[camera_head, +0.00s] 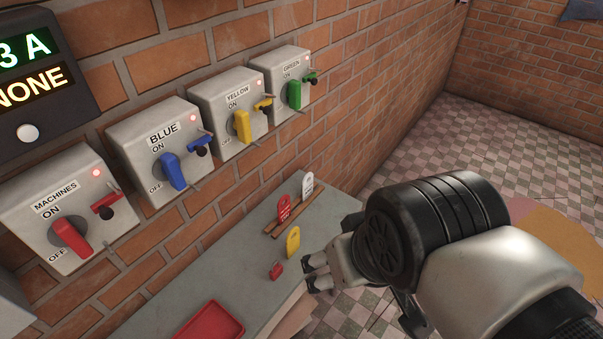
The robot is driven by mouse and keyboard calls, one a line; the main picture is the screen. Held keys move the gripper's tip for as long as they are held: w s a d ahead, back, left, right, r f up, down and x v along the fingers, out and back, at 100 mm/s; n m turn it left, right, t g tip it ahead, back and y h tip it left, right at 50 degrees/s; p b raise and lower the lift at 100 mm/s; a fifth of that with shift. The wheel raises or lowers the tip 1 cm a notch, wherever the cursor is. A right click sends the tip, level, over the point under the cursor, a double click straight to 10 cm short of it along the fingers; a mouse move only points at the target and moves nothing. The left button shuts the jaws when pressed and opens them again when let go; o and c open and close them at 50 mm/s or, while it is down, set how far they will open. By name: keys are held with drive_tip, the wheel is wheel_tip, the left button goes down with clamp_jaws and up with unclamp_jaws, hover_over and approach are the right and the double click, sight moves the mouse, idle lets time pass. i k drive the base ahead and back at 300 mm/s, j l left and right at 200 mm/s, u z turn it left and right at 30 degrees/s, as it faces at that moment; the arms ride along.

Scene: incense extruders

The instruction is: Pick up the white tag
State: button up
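The white tag (307,185) stands upright at the far end of a wooden rack on the grey table, close to the brick wall. A red tag (284,207) stands beside it in the same rack. My gripper (364,298) is to the right of and nearer than the tags, at the table's right edge. Its light fingers with dark tips show at the left, and a dark finger shows apart from them at the right. It looks open, with nothing seen in it. It is apart from the white tag. The palm side is partly hidden by my wrist.
A yellow tag (293,242) and a small red padlock (277,270) are on the grey table (232,262), near my fingers. A red tray (210,324) lies at the front. Switch boxes, including the green one (283,80), jut from the wall. Checkered floor (455,150) is open beyond.

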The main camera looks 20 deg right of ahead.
sight(307, 187)
drive_tip(key=i+l+z, duration=0.15)
drive_tip(key=z, duration=0.2)
drive_tip(key=i+l+z, duration=0.15)
drive_tip(key=z, duration=0.2)
drive_tip(key=i+z, duration=0.2)
drive_tip(key=z, duration=0.15)
